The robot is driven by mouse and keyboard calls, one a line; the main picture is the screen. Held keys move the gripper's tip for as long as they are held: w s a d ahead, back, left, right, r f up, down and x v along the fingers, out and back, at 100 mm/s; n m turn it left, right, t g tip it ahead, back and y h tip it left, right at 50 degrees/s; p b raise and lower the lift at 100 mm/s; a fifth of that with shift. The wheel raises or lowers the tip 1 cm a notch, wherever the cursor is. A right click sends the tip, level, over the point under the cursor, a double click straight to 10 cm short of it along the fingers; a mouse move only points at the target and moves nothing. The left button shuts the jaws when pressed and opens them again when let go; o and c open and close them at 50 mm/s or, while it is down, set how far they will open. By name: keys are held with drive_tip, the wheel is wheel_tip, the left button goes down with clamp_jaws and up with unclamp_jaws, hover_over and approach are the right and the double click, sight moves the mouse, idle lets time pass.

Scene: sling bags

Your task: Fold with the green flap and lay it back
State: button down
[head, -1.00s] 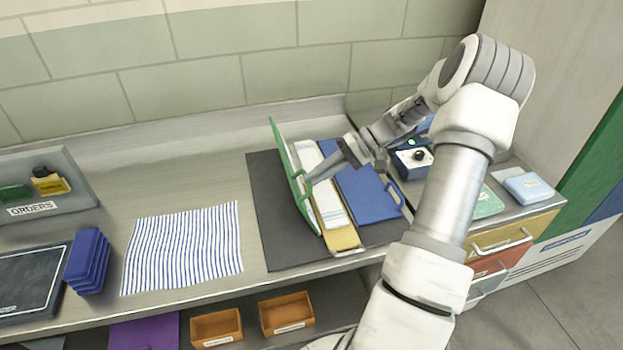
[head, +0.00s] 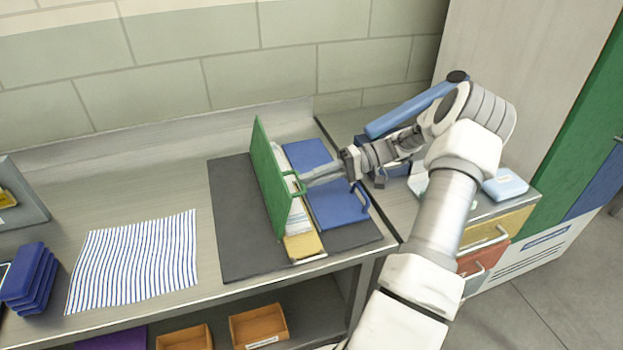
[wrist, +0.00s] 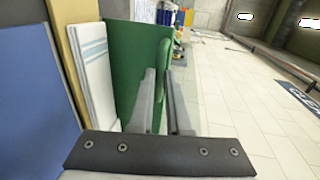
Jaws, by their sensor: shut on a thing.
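The green flap (head: 268,180) stands steeply up on the folding board, its outer face towards the left. My gripper (head: 303,182) is shut on the green handle at the flap's right edge. In the wrist view my fingers (wrist: 160,85) reach to the edge of the green flap (wrist: 133,55). A white cloth with blue stripes (head: 298,222) lies on the yellow middle panel (head: 304,247), partly hidden behind the flap. The blue flap (head: 338,206) lies flat to the right. The dark base (head: 232,215) lies under them.
A striped cloth (head: 137,258) lies flat on the bench at the left, beside stacked blue items (head: 30,275). Orange bins (head: 258,326) sit on the shelf below. A drawer unit (head: 488,236) with a light-blue box (head: 505,185) stands at the right.

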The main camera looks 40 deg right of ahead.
drive_tip(key=shift+s+a+f, duration=0.1)
drive_tip(key=shift+a+f, duration=0.1)
drive_tip(key=shift+f, duration=0.35)
drive_tip(key=c, duration=0.9)
unclamp_jaws()
drive_tip(key=shift+r, duration=0.15)
drive_tip(key=shift+d+r, duration=0.1)
drive_tip(key=shift+v, duration=8.6)
